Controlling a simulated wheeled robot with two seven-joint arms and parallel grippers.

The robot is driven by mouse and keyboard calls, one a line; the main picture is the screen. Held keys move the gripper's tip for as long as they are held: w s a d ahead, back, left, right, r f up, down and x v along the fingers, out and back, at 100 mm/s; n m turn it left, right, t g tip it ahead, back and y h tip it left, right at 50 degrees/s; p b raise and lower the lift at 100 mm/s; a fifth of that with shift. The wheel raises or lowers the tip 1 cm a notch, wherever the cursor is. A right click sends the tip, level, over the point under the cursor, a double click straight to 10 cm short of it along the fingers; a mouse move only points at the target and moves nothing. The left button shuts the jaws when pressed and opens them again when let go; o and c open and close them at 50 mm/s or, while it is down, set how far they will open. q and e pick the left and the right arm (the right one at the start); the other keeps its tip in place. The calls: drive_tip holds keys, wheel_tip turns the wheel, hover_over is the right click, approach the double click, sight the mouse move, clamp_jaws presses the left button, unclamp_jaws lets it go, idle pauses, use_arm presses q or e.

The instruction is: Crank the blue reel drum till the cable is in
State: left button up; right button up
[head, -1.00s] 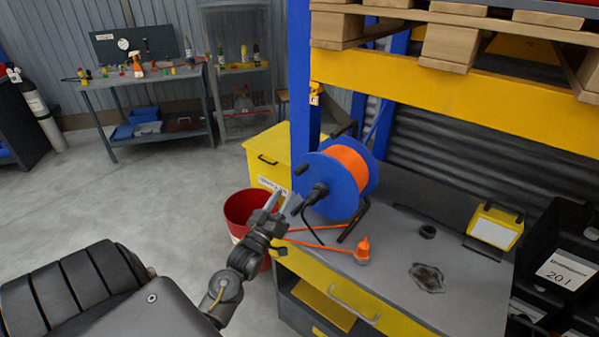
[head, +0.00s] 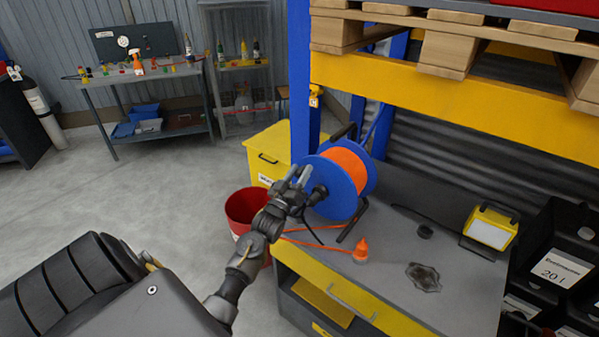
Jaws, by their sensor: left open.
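The blue reel drum (head: 337,207) stands on a dark frame at the left end of the grey workbench, with orange cable (head: 345,165) wound on it. A loose length of orange cable (head: 310,243) lies over the bench top near an orange plug-like piece (head: 361,251). My left gripper (head: 299,174) is open at the drum's left face, its fingertips by the upper left rim. The crank knob is hidden behind the fingers, and I cannot tell if they touch it. A dark hub piece (head: 319,194) shows just right of the gripper. My right gripper is out of view.
A blue rack post (head: 299,80) rises just behind the drum. A work lamp (head: 490,227) and a dark flat piece (head: 423,277) are on the bench.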

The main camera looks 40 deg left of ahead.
use_arm(q)
clamp_jaws()
drive_tip(key=shift+d+r+m, duration=0.1)
drive_tip(key=shift+d+m, duration=0.05)
drive_tip(key=shift+m, duration=0.15)
